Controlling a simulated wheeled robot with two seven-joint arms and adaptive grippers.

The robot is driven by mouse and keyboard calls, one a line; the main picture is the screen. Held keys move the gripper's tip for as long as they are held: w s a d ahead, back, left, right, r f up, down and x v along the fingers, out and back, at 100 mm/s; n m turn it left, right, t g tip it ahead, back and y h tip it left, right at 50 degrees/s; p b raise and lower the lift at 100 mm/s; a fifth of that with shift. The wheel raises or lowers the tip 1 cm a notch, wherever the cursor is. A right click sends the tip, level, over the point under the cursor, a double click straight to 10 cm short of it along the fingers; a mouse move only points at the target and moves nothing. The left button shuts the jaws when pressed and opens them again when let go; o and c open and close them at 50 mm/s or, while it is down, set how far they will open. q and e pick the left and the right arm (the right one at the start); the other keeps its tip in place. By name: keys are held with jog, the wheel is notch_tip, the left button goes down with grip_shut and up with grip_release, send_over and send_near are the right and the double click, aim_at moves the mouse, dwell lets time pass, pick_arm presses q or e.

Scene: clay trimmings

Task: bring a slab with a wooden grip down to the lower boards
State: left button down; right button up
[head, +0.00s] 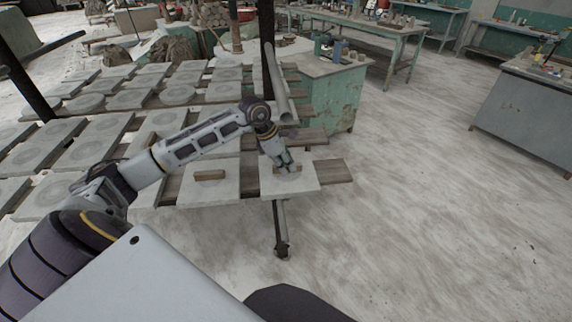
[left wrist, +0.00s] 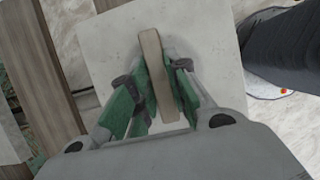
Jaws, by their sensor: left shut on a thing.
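A pale square slab (head: 305,185) is at the right end of the rack, over the wooden boards (head: 334,170). My left gripper (head: 287,172) comes down on its middle. In the left wrist view, the slab (left wrist: 212,35) carries a wooden grip (left wrist: 157,70), and the fingers of my left gripper (left wrist: 155,95) are shut on both sides of this grip. I cannot tell whether the slab rests on the boards or hangs just above them. A second slab (head: 212,190) with a wooden grip (head: 209,175) lies just to the left. My right gripper is not in view.
Rows of other pale slabs (head: 91,103) cover the rack at the left. A dark post (head: 267,40) and a grey pipe (head: 275,85) stand behind my gripper. A green cabinet (head: 330,103) is beyond. The floor (head: 430,210) at the right is clear.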

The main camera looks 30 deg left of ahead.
pick_arm(q)
jog(key=shift+r, duration=0.1)
jog(key=c, duration=1.3)
grip_release()
jog(key=shift+s+f, duration=0.1)
jog(key=shift+f, duration=0.1)
jog(key=shift+r, duration=0.15)
jog(key=shift+v, duration=2.2)
jog(key=shift+s+a+r, duration=0.1)
jog(key=shift+a+r, duration=0.1)
jog(key=shift+r, duration=0.1)
jog(key=shift+s+a+f, duration=0.1)
jog(key=shift+s+a, duration=0.55)
jog(key=shift+a, duration=0.2)
jog(key=shift+s+a, duration=0.7)
jog(key=shift+a, duration=0.15)
jog(key=shift+s+a, duration=0.15)
jog(key=shift+s, duration=0.05)
